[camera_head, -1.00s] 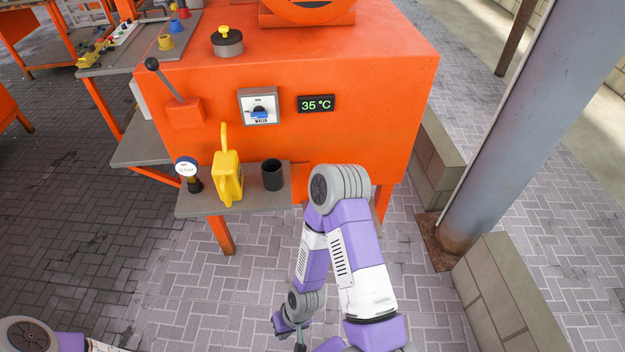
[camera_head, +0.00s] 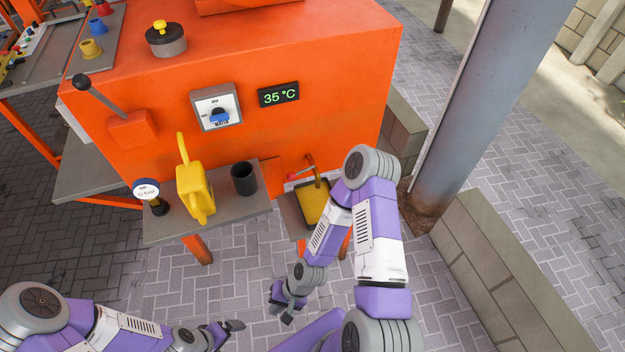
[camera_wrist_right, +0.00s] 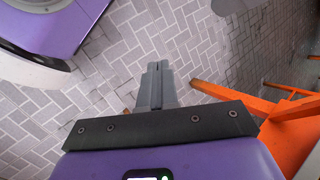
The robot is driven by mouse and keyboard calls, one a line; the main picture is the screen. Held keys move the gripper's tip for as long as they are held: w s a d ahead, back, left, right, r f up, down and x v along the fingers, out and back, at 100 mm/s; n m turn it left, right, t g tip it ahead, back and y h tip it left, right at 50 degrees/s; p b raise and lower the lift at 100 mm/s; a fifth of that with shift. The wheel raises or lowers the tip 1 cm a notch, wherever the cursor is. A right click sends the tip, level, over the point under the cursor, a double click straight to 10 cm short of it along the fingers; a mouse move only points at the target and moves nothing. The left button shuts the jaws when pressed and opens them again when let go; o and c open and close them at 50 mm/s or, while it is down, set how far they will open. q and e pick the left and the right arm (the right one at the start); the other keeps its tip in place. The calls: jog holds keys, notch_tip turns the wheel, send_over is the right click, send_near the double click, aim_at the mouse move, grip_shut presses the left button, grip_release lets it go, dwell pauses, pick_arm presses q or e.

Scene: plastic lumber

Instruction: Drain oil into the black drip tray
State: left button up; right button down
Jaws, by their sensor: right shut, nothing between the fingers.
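The drip tray (camera_head: 297,212) has a dark rim and a yellow surface inside. It sits on a low grey shelf at the orange machine's lower right, partly hidden by my right arm. A tap with a red handle (camera_head: 310,160) is above it. My right gripper (camera_head: 282,305) hangs in front of and below the tray, apart from it. In the right wrist view its fingers (camera_wrist_right: 157,68) are together and empty, over the paving. My left gripper (camera_head: 229,327) is at the bottom of the head view, small, over the paving; its opening is unclear.
A yellow oil can (camera_head: 194,192), a black cup (camera_head: 244,179) and a gauge (camera_head: 148,193) stand on a grey shelf. The orange machine (camera_head: 330,60) blocks the back. A metal post (camera_head: 480,110) and low walls (camera_head: 480,245) stand right. Paving in front is open.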

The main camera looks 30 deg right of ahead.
jog(key=w+r+m+t+y, duration=0.1)
jog(key=w+m+t+y, duration=0.2)
jog(key=w+m, duration=0.4)
jog(key=m+t+h+b, duration=0.3)
jog(key=m+t+h, duration=0.7)
jog(key=m, duration=1.1)
send_near(302, 171)
jog(key=w+a+f+t+y+b, duration=0.1)
jog(key=w+f+b, duration=0.2)
jog(key=w, duration=0.3)
jog(key=shift+t+y, duration=0.4)
